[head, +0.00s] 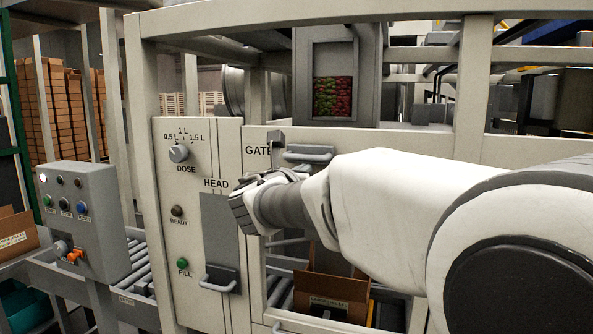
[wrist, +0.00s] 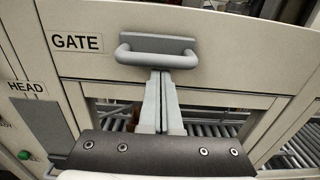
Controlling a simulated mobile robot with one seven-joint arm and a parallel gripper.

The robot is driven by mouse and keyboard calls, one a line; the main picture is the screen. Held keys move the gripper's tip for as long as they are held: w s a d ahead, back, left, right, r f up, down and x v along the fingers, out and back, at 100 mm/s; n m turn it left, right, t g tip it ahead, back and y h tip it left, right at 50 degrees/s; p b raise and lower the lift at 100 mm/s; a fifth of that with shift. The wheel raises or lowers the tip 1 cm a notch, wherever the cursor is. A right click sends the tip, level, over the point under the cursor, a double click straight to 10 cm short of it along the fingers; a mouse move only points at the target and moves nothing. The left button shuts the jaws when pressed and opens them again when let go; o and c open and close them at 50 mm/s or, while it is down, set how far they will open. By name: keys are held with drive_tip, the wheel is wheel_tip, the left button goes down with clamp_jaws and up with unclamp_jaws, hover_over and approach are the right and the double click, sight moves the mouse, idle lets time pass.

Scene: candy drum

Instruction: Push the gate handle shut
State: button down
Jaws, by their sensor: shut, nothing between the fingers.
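The gate handle (wrist: 158,57) is a grey horizontal bar on a dark plate, right of the GATE label in the wrist view. In the head view the gate handle (head: 310,153) shows just above my forearm. My gripper (wrist: 160,75) is shut and empty, its fingertips at the lower edge of the handle bar in the wrist view. I cannot tell whether they touch it. In the head view my wrist and arm hide the fingertips.
A dose knob (head: 178,153), a green FILL button (head: 183,263) and a second handle (head: 218,281) sit on the left panel. A control box (head: 82,215) stands further left. An open carton (head: 335,290) sits below the gate. A candy window (head: 333,97) is above.

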drive_tip(key=b+v, duration=0.1)
drive_tip(key=v, duration=1)
drive_tip(key=s+d+f+m+g, duration=0.9)
drive_tip(key=s+d+f+m, duration=0.4)
drive_tip(key=d+m, duration=0.35)
drive_tip(key=s+a+f+m+g+y, duration=0.2)
drive_tip(key=s+f+m+y, duration=0.4)
drive_tip(key=s+f+m, duration=0.3)
drive_tip(key=s+a+m, duration=0.1)
drive_tip(key=s+m, duration=0.2)
drive_tip(key=m, duration=0.3)
drive_tip(key=shift+s+f, duration=0.3)
drive_tip(key=shift+s, duration=0.05)
drive_tip(key=shift+m, duration=0.25)
